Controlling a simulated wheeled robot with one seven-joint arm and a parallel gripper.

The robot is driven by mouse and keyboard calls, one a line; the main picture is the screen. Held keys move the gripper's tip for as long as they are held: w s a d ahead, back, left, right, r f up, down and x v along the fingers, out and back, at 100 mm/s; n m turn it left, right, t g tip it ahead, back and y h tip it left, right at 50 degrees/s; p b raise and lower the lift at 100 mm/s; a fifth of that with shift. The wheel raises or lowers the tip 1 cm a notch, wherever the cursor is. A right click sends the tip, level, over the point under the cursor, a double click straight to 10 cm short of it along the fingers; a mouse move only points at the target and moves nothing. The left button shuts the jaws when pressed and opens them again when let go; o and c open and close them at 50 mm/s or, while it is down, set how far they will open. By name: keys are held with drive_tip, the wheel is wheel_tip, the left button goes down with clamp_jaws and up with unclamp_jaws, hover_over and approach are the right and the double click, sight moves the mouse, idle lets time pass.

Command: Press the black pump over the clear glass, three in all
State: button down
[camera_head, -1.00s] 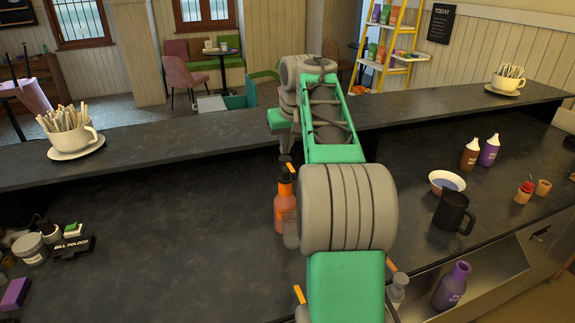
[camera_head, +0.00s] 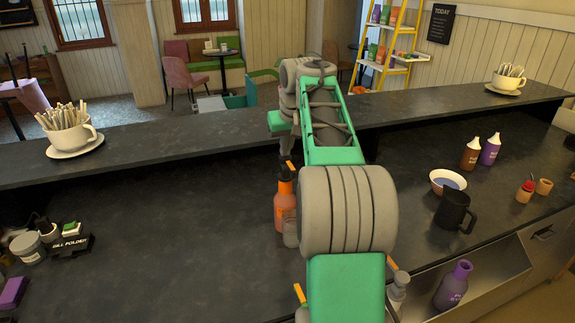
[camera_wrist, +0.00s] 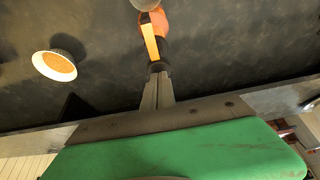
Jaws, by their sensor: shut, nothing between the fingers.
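The orange pump bottle (camera_head: 284,200) stands on the dark counter, left of my arm in the head view. The fingertips look close to or touching the head; I cannot tell which. A greyish see-through glass (camera_head: 290,234) stands at the near side of the bottle, partly hidden by my arm. Its fill level cannot be seen.
A white bowl with orange contents (camera_wrist: 55,65) is left of the bottle in the wrist view. A black mug (camera_head: 454,212), a white bowl (camera_head: 447,181) and sauce bottles (camera_head: 471,154) stand at right. A raised ledge (camera_head: 180,143) runs behind.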

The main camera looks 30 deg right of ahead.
drive_tip(key=shift+f+b, duration=0.5)
drive_tip(key=shift+f, duration=0.35)
drive_tip(key=shift+r, duration=0.15)
drive_tip(key=shift+r+p, duration=1.3)
drive_tip(key=shift+p, duration=0.15)
drive_tip(key=shift+f, duration=0.1)
drive_tip(key=shift+f+b, duration=1.05)
drive_tip(key=shift+f, duration=0.25)
drive_tip(key=shift+r, duration=0.1)
drive_tip(key=shift+r+p, duration=1.2)
